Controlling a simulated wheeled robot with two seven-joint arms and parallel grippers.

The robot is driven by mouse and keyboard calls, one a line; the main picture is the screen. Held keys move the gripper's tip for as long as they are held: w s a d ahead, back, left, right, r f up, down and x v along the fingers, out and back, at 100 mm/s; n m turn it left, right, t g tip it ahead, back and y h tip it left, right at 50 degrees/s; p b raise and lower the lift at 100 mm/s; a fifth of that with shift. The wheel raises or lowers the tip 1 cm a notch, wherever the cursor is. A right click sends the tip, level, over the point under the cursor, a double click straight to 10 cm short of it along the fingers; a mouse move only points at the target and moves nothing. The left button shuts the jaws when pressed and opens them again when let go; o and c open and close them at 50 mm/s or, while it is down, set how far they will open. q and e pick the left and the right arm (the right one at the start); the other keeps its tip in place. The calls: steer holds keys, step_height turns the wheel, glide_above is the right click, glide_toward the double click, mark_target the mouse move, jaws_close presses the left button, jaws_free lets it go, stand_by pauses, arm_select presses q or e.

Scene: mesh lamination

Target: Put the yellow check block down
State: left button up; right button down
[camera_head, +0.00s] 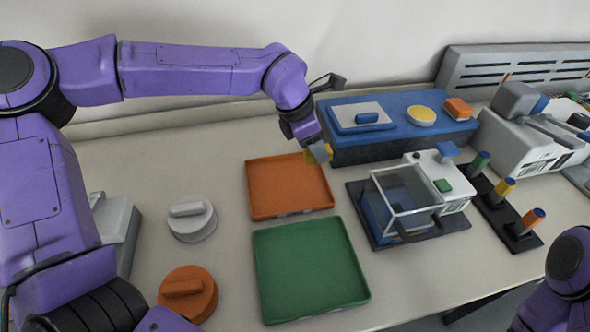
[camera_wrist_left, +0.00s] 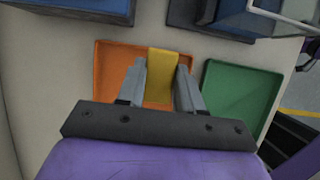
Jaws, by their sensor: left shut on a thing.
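The yellow check block (camera_wrist_left: 161,75) is between the two fingers of my left gripper (camera_wrist_left: 161,80) in the left wrist view. In the head view the yellow block (camera_head: 318,153) shows at the tip of my left gripper (camera_head: 316,150), at the back right corner of the orange tray (camera_head: 285,205). The gripper is shut on the block. In the left wrist view the block overlaps the orange tray (camera_wrist_left: 108,70); I cannot tell whether it touches the tray. My right gripper is not in view; only part of my right arm shows at the lower right.
A green tray (camera_head: 310,270) lies in front of the orange one. A blue platform (camera_head: 350,150) stands behind on the right. A clear-walled box device (camera_head: 400,205) and a dark rack of colored handles (camera_head: 505,215) stand right. Round grey (camera_head: 192,222) and orange (camera_head: 187,292) lidded pieces stand left.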

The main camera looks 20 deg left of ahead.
arm_select(q)
steer(key=shift+s+a+f, duration=0.65)
steer(key=shift+a+f, duration=0.2)
steer(key=shift+a, duration=0.15)
steer(key=f, duration=0.1)
steer(key=w+a+f, duration=0.1)
steer(key=f, duration=0.1)
steer(key=w+a+f, duration=0.1)
steer(key=f, duration=0.1)
steer(key=shift+a, duration=0.1)
steer(key=f, duration=0.1)
steer(key=s, duration=0.1)
steer(key=f, duration=0.1)
steer(key=shift+s+a+f, duration=0.15)
steer(key=shift+a+f, duration=0.1)
steer(key=shift+f, duration=0.05)
steer(key=shift+s+f, duration=0.1)
steer(key=shift+f, duration=0.15)
steer(key=shift+w+f, duration=0.2)
steer(key=shift+w, duration=0.1)
steer(key=o, duration=1.1)
steer(key=shift+s, duration=0.1)
steer(key=shift+c, duration=0.2)
steer(key=v, duration=1.2)
steer(key=shift+r+p, duration=0.2)
steer(key=shift+p, duration=0.25)
steer(key=shift+d, duration=0.15)
